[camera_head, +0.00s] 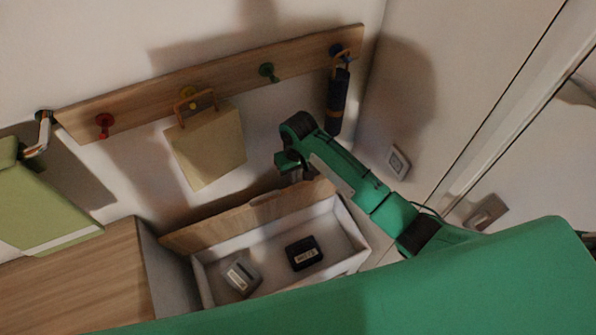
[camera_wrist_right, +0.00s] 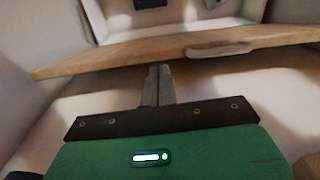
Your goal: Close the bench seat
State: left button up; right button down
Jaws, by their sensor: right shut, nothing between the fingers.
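The bench seat (camera_head: 240,217) is a wooden lid, raised at the back of an open white storage box (camera_head: 359,243). In the right wrist view, the lid (camera_wrist_right: 120,57) spans the picture, with the box beyond it. My right gripper (camera_head: 290,165) is behind and above the lid, near its right half. In the right wrist view, its fingers (camera_wrist_right: 158,72) are together and empty, with tips close to the lid's edge; I cannot tell if they touch it. The left gripper is not in view.
A dark box (camera_head: 303,253) and a grey box (camera_head: 242,275) lie inside the bench. A wall rack (camera_head: 225,79) holds a beige bag (camera_head: 207,150) and a dark umbrella (camera_head: 338,100). A wooden surface (camera_head: 75,285) and green bag (camera_head: 40,210) are at left.

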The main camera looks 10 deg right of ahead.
jog(key=w+d+r, duration=0.2)
jog(key=w, duration=0.3)
jog(key=shift+m+h, duration=0.3)
jog(key=f, duration=0.3)
jog(key=f+p, duration=0.1)
jog(key=f, duration=0.6)
jog(key=shift+s+a+f, duration=0.15)
jog(key=shift+s+f, duration=0.05)
jog(key=shift+s, duration=0.15)
jog(key=shift+s, duration=0.15)
